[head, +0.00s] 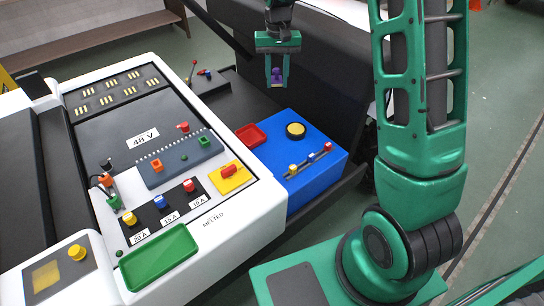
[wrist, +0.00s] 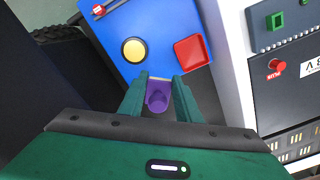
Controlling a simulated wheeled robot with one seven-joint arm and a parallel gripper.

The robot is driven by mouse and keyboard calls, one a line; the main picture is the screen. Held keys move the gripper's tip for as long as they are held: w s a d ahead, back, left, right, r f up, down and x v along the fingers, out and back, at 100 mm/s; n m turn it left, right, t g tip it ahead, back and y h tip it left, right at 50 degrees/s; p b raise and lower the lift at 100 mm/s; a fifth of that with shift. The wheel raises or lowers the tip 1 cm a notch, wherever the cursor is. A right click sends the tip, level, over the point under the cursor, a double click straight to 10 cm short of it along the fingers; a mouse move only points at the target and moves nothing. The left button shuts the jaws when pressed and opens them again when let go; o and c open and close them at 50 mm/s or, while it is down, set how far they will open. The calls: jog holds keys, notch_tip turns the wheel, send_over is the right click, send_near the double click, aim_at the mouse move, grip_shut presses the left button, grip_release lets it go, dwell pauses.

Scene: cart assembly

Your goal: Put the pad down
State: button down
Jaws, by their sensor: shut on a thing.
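My gripper (head: 277,80) hangs near the top middle of the head view, pointing down. Its fingers are shut on a small purple piece, which I take to be the pad (head: 277,74). A pale yellowish bit shows under the purple in the head view. In the wrist view the purple pad (wrist: 158,97) sits between the fingertips (wrist: 160,90), and the fingers hide its sides. It appears held in the air over the dark deck behind the blue box (head: 325,170). Its exact height is hard to tell.
The blue box carries a red tray (head: 252,136), a yellow round button (head: 295,130) and a bar with small knobs (head: 308,160). The white cart panel (head: 255,215) on the left holds fuses, switches and a green tray (head: 160,257). A dark upright panel (head: 335,70) stands behind.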

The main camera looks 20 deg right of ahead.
jog(key=shift+d, duration=0.35)
jog(key=n, duration=0.7)
send_over(277, 161)
notch_tip(277, 161, down, 17)
jog(key=shift+f, duration=2.5)
jog(key=shift+f, duration=0.1)
jog(key=c, duration=1.3)
grip_release()
